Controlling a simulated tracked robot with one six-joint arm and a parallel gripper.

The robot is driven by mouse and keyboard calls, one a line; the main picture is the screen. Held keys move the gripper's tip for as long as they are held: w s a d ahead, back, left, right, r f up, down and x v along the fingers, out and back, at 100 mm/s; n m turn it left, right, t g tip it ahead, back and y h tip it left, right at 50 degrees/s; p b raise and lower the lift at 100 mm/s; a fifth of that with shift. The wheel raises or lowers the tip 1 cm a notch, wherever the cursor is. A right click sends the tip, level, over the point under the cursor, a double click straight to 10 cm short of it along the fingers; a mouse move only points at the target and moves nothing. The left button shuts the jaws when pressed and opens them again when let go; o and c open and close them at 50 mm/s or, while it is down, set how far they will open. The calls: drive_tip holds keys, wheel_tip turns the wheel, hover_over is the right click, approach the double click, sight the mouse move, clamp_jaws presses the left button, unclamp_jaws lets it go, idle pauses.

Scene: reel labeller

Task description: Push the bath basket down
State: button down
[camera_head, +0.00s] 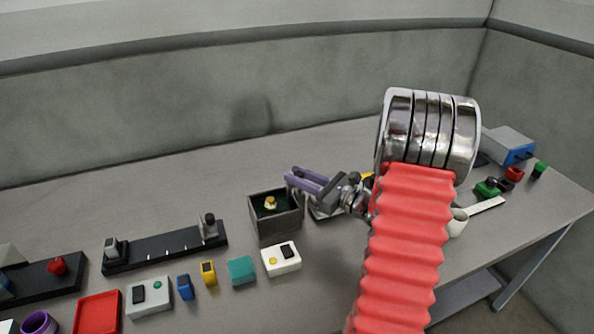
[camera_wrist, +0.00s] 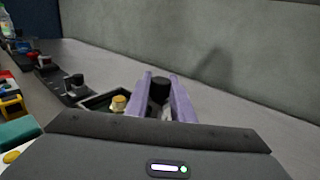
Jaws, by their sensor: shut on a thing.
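The bath is an open grey box (camera_head: 276,224) with a dark green inside, near the middle of the table. A brass-yellow knob (camera_head: 270,202), seemingly the basket's, stands inside it; the basket's body and height are unclear. In the wrist view the bath (camera_wrist: 92,102) and the knob (camera_wrist: 119,103) are left of the fingers. My gripper (camera_head: 304,180) has purple fingers, above and right of the bath in the picture, apart from the knob. In the wrist view my gripper (camera_wrist: 162,92) is shut on a black-capped part (camera_wrist: 160,80), barely distinguishable in the head view.
A white box with a yellow button (camera_head: 281,261) and a teal block (camera_head: 241,270) stand in front of the bath. A black rail with grey posts (camera_head: 165,248) lies to the left. Several coloured parts and a blue-grey box (camera_head: 508,145) are at the right. The back wall borders the table.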

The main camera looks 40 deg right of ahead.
sight(298, 191)
drive_tip(key=shift+f, duration=1.9)
drive_tip(key=c, duration=1.6)
unclamp_jaws()
drive_tip(key=shift+o, duration=0.3)
drive_tip(key=shift+s+d, duration=0.1)
drive_tip(key=shift+s, duration=0.1)
drive_tip(key=v, duration=1.3)
drive_tip(key=shift+s, duration=0.2)
